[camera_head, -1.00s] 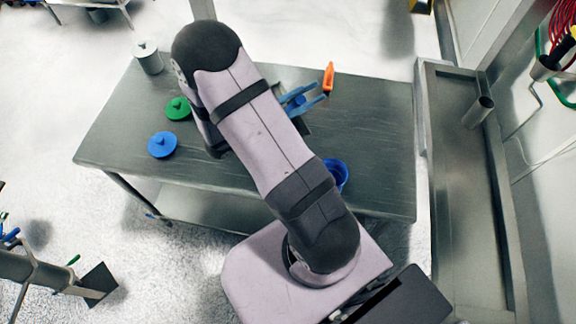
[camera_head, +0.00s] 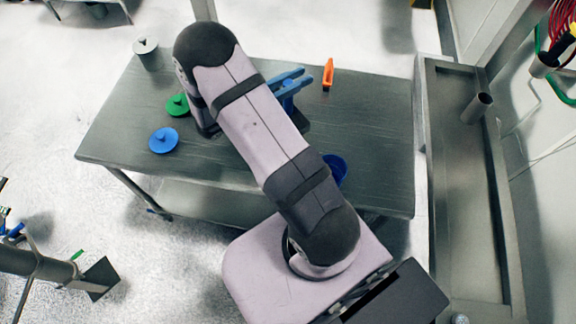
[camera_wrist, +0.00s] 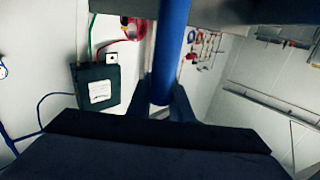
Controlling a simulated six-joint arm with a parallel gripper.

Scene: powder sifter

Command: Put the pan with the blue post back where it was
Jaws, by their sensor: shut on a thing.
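My gripper (camera_head: 291,82) shows as blue fingers past the right side of my arm, over the back middle of the table. It is shut on the blue post (camera_wrist: 171,45), which stands upright between the dark fingers in the wrist view. A short blue piece, probably the same post, shows just below the fingers in the head view. The pan is mostly hidden behind my arm. A dark grey slab (camera_wrist: 265,12) crosses the top of the wrist view, and I cannot tell whether it is the pan.
On the table (camera_head: 370,140) are a green lid (camera_head: 177,105), a blue lid (camera_head: 163,140), a blue bowl (camera_head: 334,170) partly behind my arm, an orange object (camera_head: 328,74) near the gripper, and a grey canister (camera_head: 149,55) at the back left corner. The table's right part is clear.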

